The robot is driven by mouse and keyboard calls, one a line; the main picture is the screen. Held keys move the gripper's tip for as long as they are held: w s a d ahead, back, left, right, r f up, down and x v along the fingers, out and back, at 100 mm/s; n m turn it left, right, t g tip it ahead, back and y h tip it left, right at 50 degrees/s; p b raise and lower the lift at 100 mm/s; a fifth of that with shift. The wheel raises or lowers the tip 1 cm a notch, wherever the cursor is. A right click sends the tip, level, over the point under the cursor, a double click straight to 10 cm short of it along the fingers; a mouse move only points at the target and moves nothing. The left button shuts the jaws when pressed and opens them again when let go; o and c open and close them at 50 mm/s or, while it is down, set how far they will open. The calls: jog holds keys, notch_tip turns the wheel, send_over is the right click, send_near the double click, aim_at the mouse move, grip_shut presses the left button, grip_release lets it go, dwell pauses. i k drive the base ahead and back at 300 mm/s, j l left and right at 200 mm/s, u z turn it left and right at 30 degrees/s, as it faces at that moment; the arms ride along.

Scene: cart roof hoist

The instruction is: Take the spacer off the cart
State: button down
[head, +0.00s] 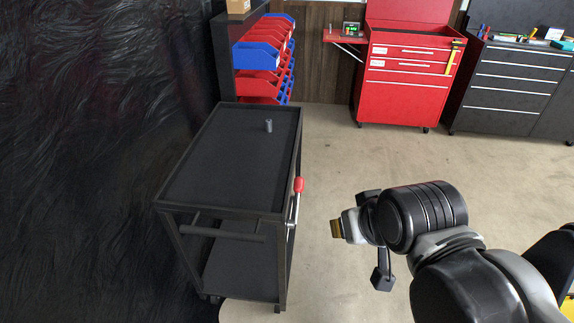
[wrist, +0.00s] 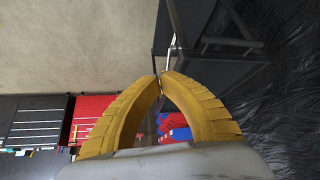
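The spacer (head: 268,125) is a small grey cylinder standing upright on the cart's top, near the far right corner. The black cart (head: 225,160) has a rimmed top, a lower shelf and a push handle at its near end. My gripper (head: 336,229) is in the air to the right of the cart, apart from it and from the spacer. In the wrist view, its yellow fingers (wrist: 161,75) curve in and meet at the tips, with nothing visible between them. Part of the cart also shows there (wrist: 235,75); I cannot make out the spacer in that view.
A red-tipped lever (head: 299,185) is on the cart's right side. Blue and red bins (head: 262,55) stand behind the cart. A red tool cabinet (head: 405,75) and a dark drawer cabinet (head: 510,85) stand at the back. Dark wrinkled sheeting (head: 90,150) fills the left. Open floor lies right of the cart.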

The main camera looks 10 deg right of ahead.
aim_at(268, 122)
jog(key=i+j+u, duration=0.15)
jog(key=i+j, duration=0.5)
jog(key=i+j+u, duration=0.1)
jog(key=i+j, duration=0.5)
jog(key=i, duration=0.15)
